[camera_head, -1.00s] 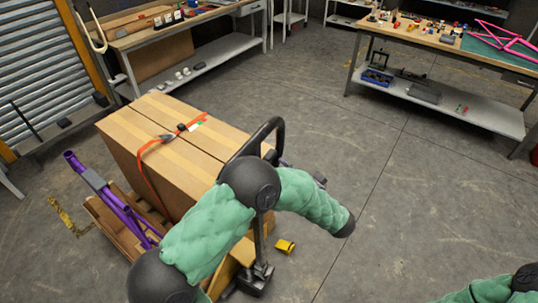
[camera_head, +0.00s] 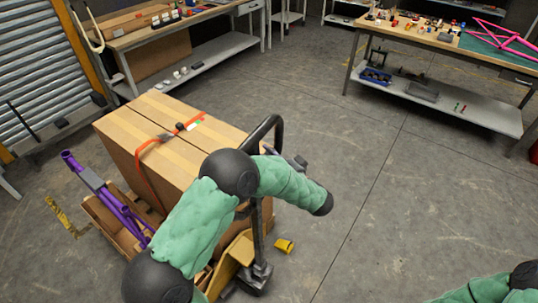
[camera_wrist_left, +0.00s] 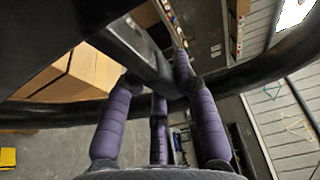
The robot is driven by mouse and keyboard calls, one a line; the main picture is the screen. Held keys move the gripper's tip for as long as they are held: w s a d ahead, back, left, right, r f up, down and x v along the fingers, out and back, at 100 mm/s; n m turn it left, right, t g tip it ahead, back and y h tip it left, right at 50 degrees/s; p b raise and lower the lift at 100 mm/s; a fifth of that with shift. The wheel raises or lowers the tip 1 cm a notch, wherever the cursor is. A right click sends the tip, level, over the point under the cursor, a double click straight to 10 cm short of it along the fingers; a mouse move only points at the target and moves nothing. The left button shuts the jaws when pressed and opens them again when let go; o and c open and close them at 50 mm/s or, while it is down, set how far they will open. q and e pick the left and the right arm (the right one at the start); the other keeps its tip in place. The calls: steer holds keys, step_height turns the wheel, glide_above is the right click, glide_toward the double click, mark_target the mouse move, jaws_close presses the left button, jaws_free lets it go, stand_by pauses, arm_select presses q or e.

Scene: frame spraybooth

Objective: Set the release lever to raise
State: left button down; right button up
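The pallet jack's black loop handle (camera_head: 267,128) stands upright at the near right corner of the strapped carton, partly hidden by my left arm. My left gripper (camera_head: 297,160) is at the right side of this handle, mostly hidden behind the wrist. In the left wrist view its purple-padded fingers (camera_wrist_left: 160,125) are spread apart, with the handle's curved tube (camera_wrist_left: 265,75) crossing beyond them. A dark straight bar (camera_wrist_left: 145,58) runs close to the fingertips. I cannot tell if it is the release lever, nor how the lever is set. My right gripper is out of view.
The carton (camera_head: 160,145) sits on a pallet, with a purple frame (camera_head: 105,195) beside it. A small yellow object (camera_head: 284,246) lies on the floor by the jack. Workbenches (camera_head: 440,40) stand at the back. The floor to the right is clear.

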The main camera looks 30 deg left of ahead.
arm_select(q)
steer(key=shift+s+f+m+g+h, duration=0.2)
steer(key=shift+f+m+h, duration=0.1)
steer(key=shift+f+m, duration=0.45)
steer(key=shift+s+f+m+g+h, duration=0.1)
steer(key=shift+f+m+g+h, duration=0.15)
steer(key=shift+f+m, duration=0.5)
steer(key=shift+r, duration=0.2)
steer(key=c, duration=1.3)
jaws_free()
steer(key=shift+o, duration=0.2)
steer(key=shift+d, duration=0.1)
steer(key=v, duration=1.2)
